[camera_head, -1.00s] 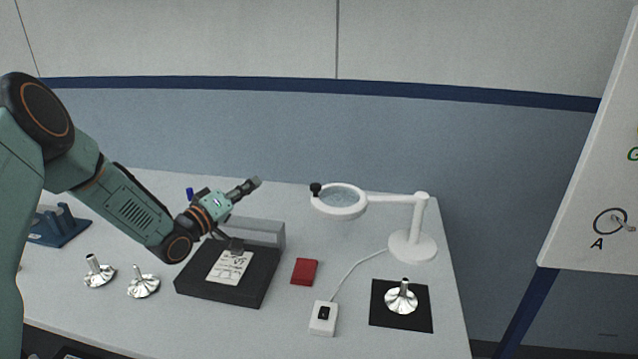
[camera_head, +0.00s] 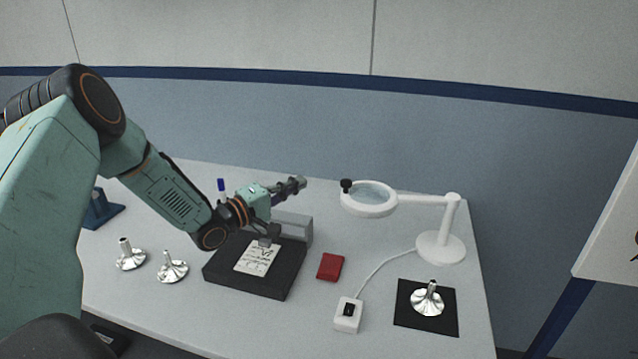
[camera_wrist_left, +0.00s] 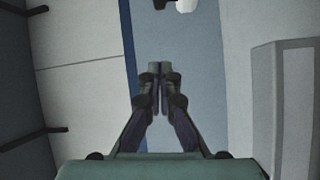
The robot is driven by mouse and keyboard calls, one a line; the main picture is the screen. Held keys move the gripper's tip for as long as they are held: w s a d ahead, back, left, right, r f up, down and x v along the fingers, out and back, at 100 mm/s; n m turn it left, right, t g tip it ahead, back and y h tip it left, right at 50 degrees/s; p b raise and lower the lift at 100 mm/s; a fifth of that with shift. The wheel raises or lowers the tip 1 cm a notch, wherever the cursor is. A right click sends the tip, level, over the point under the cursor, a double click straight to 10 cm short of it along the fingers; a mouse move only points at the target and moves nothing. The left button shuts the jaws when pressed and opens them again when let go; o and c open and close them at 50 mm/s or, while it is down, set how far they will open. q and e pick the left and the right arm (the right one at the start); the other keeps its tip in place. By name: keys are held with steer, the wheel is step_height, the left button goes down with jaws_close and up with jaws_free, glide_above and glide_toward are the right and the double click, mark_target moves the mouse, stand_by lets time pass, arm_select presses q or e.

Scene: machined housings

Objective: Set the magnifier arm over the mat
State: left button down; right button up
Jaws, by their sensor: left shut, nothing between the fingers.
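The white magnifier lamp has a round lens head (camera_head: 369,198) with a black knob (camera_head: 346,186) on its left side. Its horizontal arm (camera_head: 420,200) runs to a post on a round base (camera_head: 440,247) at the table's back right. The black mat (camera_head: 447,314) lies in front of the base, with a shiny metal housing (camera_head: 428,299) on it. The lens head is to the left of the mat, not above it. My left gripper (camera_head: 298,184) is shut and empty, left of the knob and apart from it. In the left wrist view its fingertips (camera_wrist_left: 160,68) meet. My right gripper is not seen.
A black block with a paper label (camera_head: 257,257) and a grey upright back stands below my left gripper. A red box (camera_head: 330,267), a white switch box (camera_head: 347,315) with a cable, and two metal housings (camera_head: 172,267) stand on the table. A white board (camera_head: 612,235) is at right.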

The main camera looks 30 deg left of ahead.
arm_select(q)
steer(key=b+x, duration=0.1)
steer(key=x, duration=0.9)
steer(key=shift+s+d+f+p, duration=0.15)
steer(key=shift+s+d+p, duration=0.05)
steer(key=shift+s+d, duration=0.55)
steer(key=shift+s+d+f+p, duration=0.15)
steer(key=shift+s+d, duration=0.5)
steer(key=shift+d, duration=0.2)
steer(key=shift+d, duration=0.15)
